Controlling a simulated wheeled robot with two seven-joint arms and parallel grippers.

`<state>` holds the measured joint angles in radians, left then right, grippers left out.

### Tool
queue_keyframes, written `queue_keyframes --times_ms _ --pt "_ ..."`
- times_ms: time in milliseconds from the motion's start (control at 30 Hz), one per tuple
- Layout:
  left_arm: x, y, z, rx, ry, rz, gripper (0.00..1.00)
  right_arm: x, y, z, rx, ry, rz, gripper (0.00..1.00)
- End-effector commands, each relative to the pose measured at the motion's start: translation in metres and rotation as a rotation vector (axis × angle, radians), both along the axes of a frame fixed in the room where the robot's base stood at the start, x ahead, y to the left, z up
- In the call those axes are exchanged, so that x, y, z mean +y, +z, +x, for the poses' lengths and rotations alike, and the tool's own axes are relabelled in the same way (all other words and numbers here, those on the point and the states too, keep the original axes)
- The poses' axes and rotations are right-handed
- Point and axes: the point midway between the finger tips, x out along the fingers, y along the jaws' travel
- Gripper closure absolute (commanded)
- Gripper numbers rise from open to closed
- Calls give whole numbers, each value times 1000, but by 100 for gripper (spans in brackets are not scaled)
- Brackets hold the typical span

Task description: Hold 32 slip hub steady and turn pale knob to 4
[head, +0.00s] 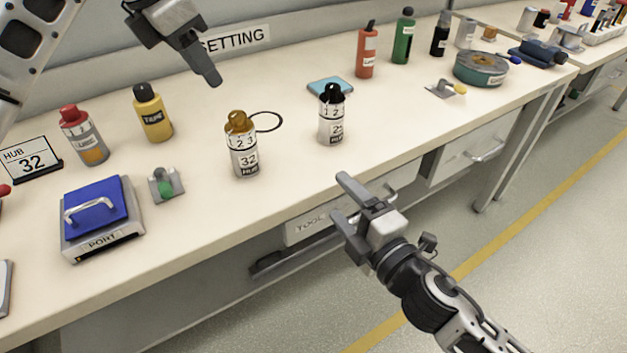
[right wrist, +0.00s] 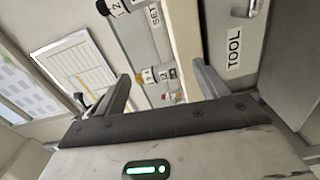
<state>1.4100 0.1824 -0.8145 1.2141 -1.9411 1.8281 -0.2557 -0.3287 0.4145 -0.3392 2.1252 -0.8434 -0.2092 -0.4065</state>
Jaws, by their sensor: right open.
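The 32 hub (head: 244,158) is a pale upright cylinder marked 32 HUB, standing mid-table in the head view. Its knob (head: 239,122) looks gold-brown, with digits 1, 2, 3 on the band below; no pointer can be read. A second hub (head: 331,127) with a black knob stands to its right; its number is unclear. My left gripper (head: 211,80) hangs above and left of the 32 hub, apart from it; its jaw gap is not visible. My right gripper (head: 346,203) is open and empty off the table's front edge; its fingers also show in the right wrist view (right wrist: 164,85).
A HUB 32 sign (head: 31,160), blue-lidded port box (head: 103,246), red-capped bottle (head: 84,140), and yellow bottle (head: 152,115) stand left. A dark ring (head: 281,124) is beside the 32 hub. A blue pad (head: 328,85) lies behind the second hub. The table before both hubs is clear.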

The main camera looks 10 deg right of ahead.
Motion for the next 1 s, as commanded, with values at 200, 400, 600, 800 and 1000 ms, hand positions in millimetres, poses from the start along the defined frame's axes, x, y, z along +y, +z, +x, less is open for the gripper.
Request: queue_keyframes --times_ms 200,400,600,800,1000 --pt "0 0 0 0 0 -1 64 27 32 21 -423 168 -688 28" --pt "0 0 0 0 0 -1 64 41 30 29 -690 274 -1178 28" --pt "0 0 0 0 0 -1 64 43 24 35 -804 320 -1411 28" --pt "0 0 0 0 0 -1 64 54 24 47 -821 319 -1440 28" --pt "0 0 0 0 0 -1 64 79 25 75 -821 318 -1436 28"
